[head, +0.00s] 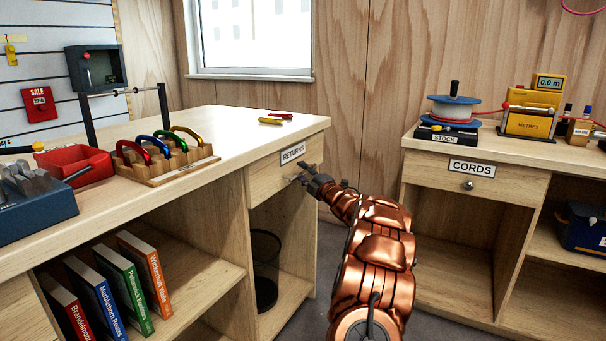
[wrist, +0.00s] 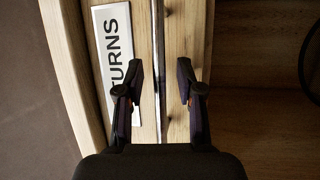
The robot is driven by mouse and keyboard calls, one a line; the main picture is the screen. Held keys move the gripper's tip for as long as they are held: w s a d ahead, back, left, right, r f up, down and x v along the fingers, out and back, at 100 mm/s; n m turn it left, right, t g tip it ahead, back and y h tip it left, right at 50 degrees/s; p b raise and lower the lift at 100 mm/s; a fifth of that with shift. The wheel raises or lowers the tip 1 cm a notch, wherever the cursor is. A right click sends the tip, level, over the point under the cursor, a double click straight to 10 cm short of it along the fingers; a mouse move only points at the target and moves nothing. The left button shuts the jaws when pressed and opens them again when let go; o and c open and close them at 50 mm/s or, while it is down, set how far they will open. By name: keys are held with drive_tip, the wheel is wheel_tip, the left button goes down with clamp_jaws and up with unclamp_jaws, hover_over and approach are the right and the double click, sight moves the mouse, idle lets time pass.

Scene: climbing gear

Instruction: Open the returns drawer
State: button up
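The returns drawer (head: 265,168) is the pale wood front at the right end of the left counter, with a white RETURNS label (head: 293,153). It looks about flush with the counter. The label also shows in the wrist view (wrist: 116,60), left of my fingers. My gripper (head: 303,178) is at the drawer front, just below the label.
A wooden rack of coloured carabiners (head: 165,160) and a red bin (head: 75,163) stand on the left counter. Below the drawer is an open shelf with a dark mesh bin (head: 266,270). The right counter has a CORDS drawer (head: 475,183). Floor shows between the counters.

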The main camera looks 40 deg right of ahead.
clamp_jaws()
idle(0.6)
